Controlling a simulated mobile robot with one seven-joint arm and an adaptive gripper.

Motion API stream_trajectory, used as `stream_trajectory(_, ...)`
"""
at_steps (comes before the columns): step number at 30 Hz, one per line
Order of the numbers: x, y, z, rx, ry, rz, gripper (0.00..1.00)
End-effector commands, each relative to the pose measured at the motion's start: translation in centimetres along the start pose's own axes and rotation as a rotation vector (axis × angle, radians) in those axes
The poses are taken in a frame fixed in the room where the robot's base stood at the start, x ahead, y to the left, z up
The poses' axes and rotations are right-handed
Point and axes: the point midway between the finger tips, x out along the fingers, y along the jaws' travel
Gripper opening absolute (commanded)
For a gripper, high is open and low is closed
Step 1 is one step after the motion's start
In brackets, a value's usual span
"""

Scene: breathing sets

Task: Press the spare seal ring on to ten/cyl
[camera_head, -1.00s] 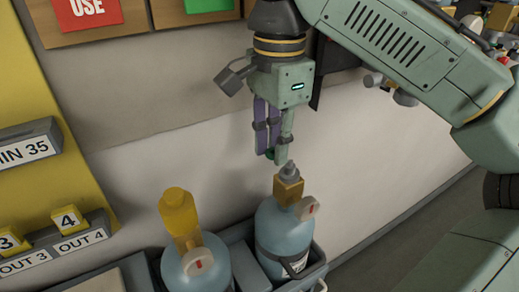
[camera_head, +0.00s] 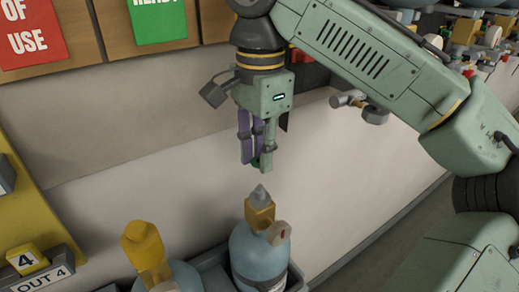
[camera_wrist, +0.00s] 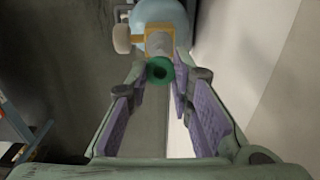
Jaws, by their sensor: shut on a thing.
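My gripper (camera_head: 257,166) points down above a blue cylinder (camera_head: 247,248) with a brass valve block (camera_head: 259,215) and a grey tapered tip (camera_head: 260,193). A small green seal ring (camera_head: 256,161) is between my fingertips. In the wrist view the green ring (camera_wrist: 160,70) sits at the ends of my purple-padded fingers (camera_wrist: 160,84). Beyond it are the valve block (camera_wrist: 157,38) and the blue cylinder (camera_wrist: 163,12). The ring is above the grey tip and apart from it in the head view. I cannot read a label on this cylinder.
A second blue cylinder with a yellow cap (camera_head: 143,243) stands to the left. A grey crate (camera_head: 293,281) holds the cylinders. A pale wall (camera_head: 150,190) stands behind.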

Motion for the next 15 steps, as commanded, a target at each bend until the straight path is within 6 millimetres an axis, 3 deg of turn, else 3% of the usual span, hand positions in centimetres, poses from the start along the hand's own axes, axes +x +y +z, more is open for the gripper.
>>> stream_trajectory(15,2.4,0.0,0.0,0.0,0.0,0.0,0.13)
